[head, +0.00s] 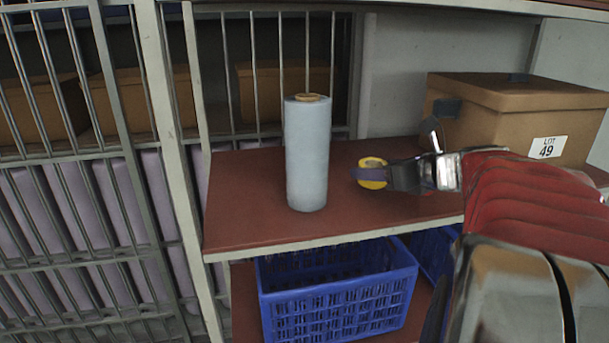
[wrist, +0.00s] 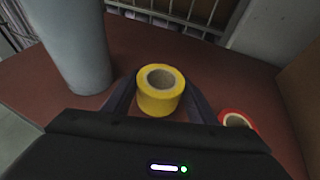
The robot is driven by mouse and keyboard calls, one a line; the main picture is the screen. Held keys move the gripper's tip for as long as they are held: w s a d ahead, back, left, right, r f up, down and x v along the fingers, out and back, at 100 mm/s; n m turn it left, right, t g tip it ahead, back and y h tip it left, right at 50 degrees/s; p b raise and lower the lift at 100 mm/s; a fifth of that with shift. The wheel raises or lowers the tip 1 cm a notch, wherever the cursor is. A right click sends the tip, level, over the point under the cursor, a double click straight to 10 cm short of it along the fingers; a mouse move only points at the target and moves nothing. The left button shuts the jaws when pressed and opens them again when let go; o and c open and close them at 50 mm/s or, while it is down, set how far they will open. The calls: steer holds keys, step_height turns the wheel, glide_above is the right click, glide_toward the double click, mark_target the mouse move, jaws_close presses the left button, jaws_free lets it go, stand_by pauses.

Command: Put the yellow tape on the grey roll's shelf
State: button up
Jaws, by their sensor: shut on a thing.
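The yellow tape (head: 372,174) is a small yellow roll with a pale core. It is between the fingers of my gripper (head: 372,176), which is shut on it. In the wrist view the tape (wrist: 161,91) sits between the dark fingers of my gripper (wrist: 160,95). The grey roll (head: 307,152) stands upright on the red-brown shelf (head: 245,225), left of the tape and apart from it. The tape is over this same shelf. I cannot tell whether it touches the surface. The grey roll (wrist: 73,45) also shows at the left in the wrist view.
A cardboard box (head: 500,105) marked LOT 49 stands at the shelf's right. A red ring-shaped item (wrist: 236,119) lies right of my gripper in the wrist view. A blue crate (head: 335,295) is on the level below. Metal bars (head: 280,70) close the back. The shelf's front left is clear.

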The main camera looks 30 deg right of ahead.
mark_target(372, 196)
steer(key=shift+f, duration=1.7)
steer(key=shift+f, duration=0.1)
steer(key=o, duration=1.1)
steer(key=v, duration=1.2)
